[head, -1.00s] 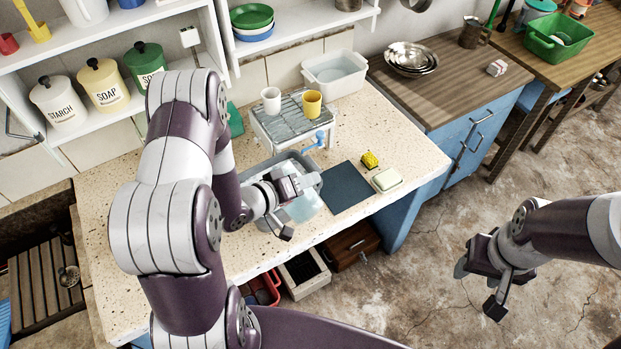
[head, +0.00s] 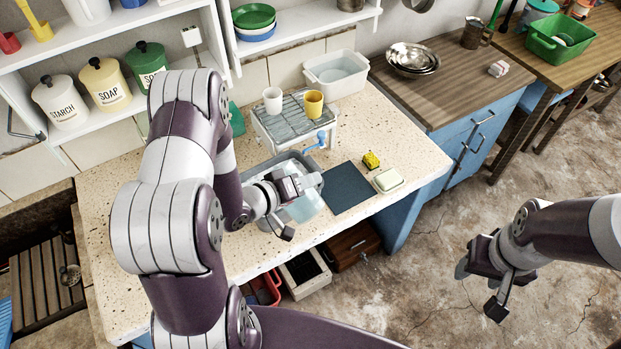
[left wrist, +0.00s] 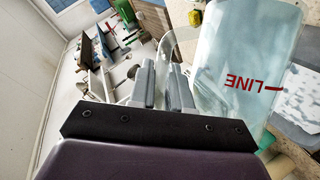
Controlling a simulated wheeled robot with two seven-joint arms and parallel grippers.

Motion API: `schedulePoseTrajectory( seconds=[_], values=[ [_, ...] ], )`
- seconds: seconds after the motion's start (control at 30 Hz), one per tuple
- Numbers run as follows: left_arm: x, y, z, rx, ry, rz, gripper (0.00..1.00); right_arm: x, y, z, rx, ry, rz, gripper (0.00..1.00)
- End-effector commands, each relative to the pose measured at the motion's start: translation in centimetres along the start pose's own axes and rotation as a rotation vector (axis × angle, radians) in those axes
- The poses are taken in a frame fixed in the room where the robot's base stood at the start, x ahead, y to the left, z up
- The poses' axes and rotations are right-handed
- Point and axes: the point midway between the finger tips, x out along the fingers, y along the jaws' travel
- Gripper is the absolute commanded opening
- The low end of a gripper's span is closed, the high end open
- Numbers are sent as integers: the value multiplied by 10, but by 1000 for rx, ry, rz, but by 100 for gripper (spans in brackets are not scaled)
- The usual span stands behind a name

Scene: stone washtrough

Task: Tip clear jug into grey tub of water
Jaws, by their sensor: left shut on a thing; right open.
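The grey tub (head: 250,172) is set in the speckled counter and holds water. It is partly hidden by my left arm. My left gripper (head: 297,207) is over the tub, shut on the clear jug (head: 306,207). In the left wrist view, the fingers (left wrist: 163,82) close on the jug's clear handle. The see-through jug body (left wrist: 225,65) is beside them, with red "LINE" lettering that reads upside down. I cannot tell its exact tilt or whether liquid is leaving it. My right gripper (head: 478,288) is open and empty above the floor, right of the counter.
A dark mat (head: 347,188), a soap dish (head: 388,180) and a yellow sponge (head: 371,160) lie right of the tub. A white basin (head: 337,78) is further back.

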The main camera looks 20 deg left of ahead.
Motion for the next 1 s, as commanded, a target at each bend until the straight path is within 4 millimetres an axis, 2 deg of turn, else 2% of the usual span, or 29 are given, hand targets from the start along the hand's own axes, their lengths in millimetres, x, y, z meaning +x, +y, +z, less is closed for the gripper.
schedulePoseTrajectory(
  seconds=[0.43, 1.0],
  values=[
    [-4, -10, -15, -157, -30, 68, 0, -10, 0, -1, 0, 0, 0, 53],
    [-4, -11, -15, -163, -33, 70, 0, -10, 0, -1, 0, 0, 0, 53]
  ],
)
